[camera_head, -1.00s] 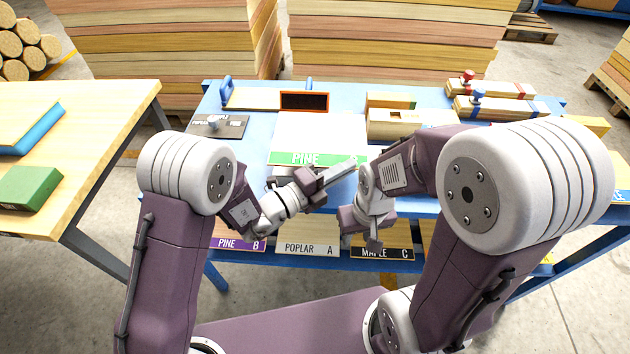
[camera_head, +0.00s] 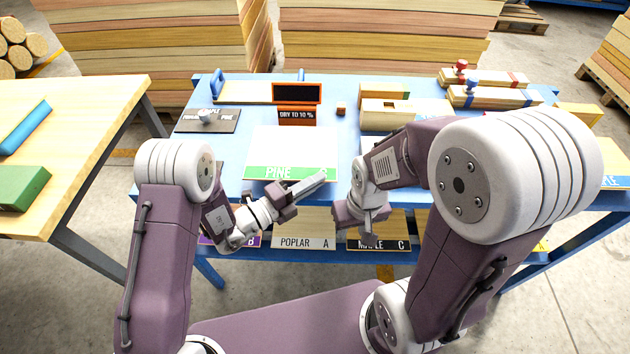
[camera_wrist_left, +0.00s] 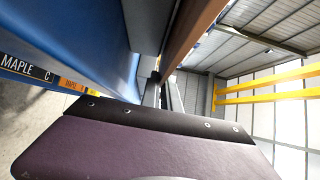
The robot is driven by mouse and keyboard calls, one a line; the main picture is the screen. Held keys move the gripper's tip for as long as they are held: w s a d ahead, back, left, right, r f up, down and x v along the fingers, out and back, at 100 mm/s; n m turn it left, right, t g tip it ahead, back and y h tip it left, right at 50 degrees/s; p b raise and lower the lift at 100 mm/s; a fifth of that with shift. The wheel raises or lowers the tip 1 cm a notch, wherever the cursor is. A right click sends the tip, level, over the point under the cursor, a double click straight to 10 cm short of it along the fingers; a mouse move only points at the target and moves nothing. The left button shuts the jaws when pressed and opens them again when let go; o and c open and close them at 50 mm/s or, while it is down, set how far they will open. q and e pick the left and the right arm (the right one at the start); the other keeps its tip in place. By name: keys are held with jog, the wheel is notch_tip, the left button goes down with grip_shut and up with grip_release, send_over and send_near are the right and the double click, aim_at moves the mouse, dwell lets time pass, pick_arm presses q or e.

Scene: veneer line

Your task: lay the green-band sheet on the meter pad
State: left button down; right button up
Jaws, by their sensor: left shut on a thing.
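The pale sheet (camera_head: 292,145) with a green band marked PINE along its near edge is in the middle of the head view, over the blue table. My left gripper (camera_head: 318,182) is shut on its near edge, close to the band's right end. In the left wrist view the gripper (camera_wrist_left: 163,92) meets a brown strip, likely the sheet seen edge-on. I cannot tell the sheet's height above the table.
Wooden blocks (camera_head: 392,112) and clamps (camera_head: 484,78) fill the right. Labelled POPLAR (camera_head: 303,228) and MAPLE slots are below.

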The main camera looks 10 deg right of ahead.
pick_arm(q)
jog(key=c, duration=1.6)
grip_release()
jog(key=shift+f, duration=0.15)
jog(key=shift+r, duration=0.3)
jog(key=v, duration=1.2)
jog(key=shift+f, duration=0.1)
